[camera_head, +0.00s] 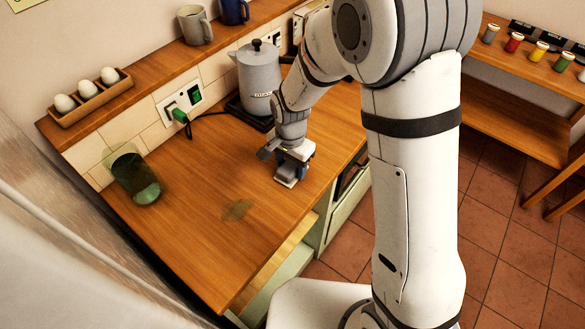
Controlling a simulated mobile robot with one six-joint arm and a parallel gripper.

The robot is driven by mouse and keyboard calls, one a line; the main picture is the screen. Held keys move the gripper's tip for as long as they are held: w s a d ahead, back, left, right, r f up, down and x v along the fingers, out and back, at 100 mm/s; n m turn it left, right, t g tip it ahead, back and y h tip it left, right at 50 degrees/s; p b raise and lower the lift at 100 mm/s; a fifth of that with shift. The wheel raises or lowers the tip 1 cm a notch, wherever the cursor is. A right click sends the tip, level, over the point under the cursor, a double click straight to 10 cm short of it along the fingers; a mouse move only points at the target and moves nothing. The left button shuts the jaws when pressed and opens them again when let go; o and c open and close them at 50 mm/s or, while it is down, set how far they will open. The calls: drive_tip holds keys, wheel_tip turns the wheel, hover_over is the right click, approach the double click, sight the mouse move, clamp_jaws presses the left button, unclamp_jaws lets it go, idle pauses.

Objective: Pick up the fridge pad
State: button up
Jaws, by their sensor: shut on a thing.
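My gripper (290,166) is low over the wooden counter (200,240), near its right edge and in front of the grey pot. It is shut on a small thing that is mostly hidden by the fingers. Grey-blue and pale parts show there, but I cannot separate the held thing clearly from the jaws. I cannot tell for sure whether it is the fridge pad, or whether it touches the counter. No other thing in view is clearly the fridge pad.
A dark greenish patch (238,209) lies left of my gripper. The grey pot (257,80) stands behind, with a cable (212,114) nearby. Eggs in a wooden holder (90,98) and mugs (195,25) line the back ledge.

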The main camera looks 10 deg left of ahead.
sight(291, 165)
wheel_tip(291, 165, up, 10)
drive_tip(key=shift+r+b, duration=0.1)
drive_tip(key=shift+b, duration=0.45)
drive_tip(key=o, duration=0.5)
drive_tip(key=shift+c, duration=0.2)
drive_tip(key=c, duration=0.3)
drive_tip(key=shift+c, duration=0.3)
